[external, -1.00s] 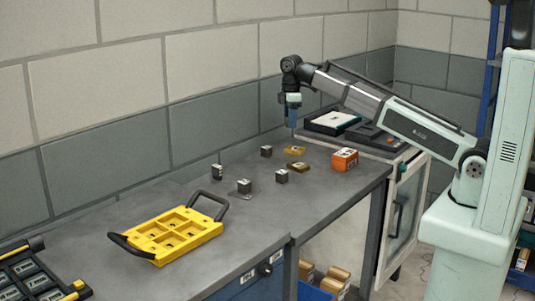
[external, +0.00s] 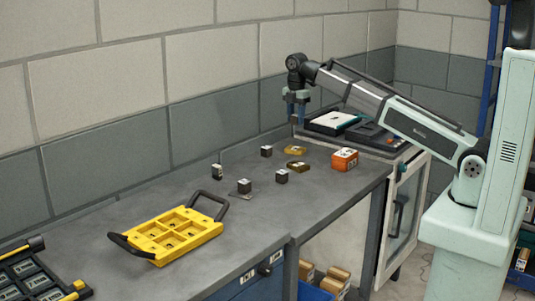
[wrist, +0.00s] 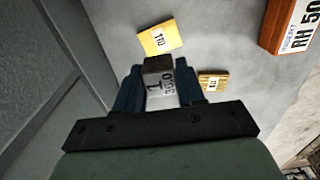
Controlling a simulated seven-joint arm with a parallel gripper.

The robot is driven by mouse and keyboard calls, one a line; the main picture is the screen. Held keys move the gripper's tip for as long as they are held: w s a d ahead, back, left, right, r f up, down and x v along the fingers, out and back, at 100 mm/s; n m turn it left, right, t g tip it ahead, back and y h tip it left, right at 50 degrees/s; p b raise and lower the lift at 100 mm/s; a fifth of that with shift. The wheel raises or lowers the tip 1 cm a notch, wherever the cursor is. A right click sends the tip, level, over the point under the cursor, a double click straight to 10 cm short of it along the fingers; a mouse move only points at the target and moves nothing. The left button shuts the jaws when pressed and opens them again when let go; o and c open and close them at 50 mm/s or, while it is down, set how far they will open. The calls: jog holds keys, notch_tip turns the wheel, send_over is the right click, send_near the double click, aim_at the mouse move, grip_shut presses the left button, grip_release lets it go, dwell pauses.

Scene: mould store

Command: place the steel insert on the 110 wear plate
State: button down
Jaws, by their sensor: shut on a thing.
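My gripper (external: 297,116) is high over the far end of the bench. In the wrist view my gripper (wrist: 160,88) is shut on a dark steel insert (wrist: 158,76) marked with a 1 and smaller figures. The insert is hard to make out in the external view. A yellow plate (external: 294,150) lies on the bench below; in the wrist view this plate (wrist: 160,37) has a label that may read 110, but it is blurred. A brown-gold plate (external: 298,167) lies nearby, and its label (wrist: 212,82) is unreadable. The insert is apart from both plates.
Several dark blocks stand nearby, including one (external: 266,151) left of the yellow plate and another (external: 281,177) nearer the front. An orange box (external: 344,160) is to the right. A yellow handled tray (external: 160,249) lies left. A grey device (external: 375,139) stands behind.

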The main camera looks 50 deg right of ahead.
aim_at(295, 148)
jog(key=shift+f, duration=4.7)
jog(key=shift+f, duration=0.15)
jog(key=c, duration=0.7)
grip_release()
notch_tip(295, 148, up, 12)
jog(key=shift+r, duration=0.15)
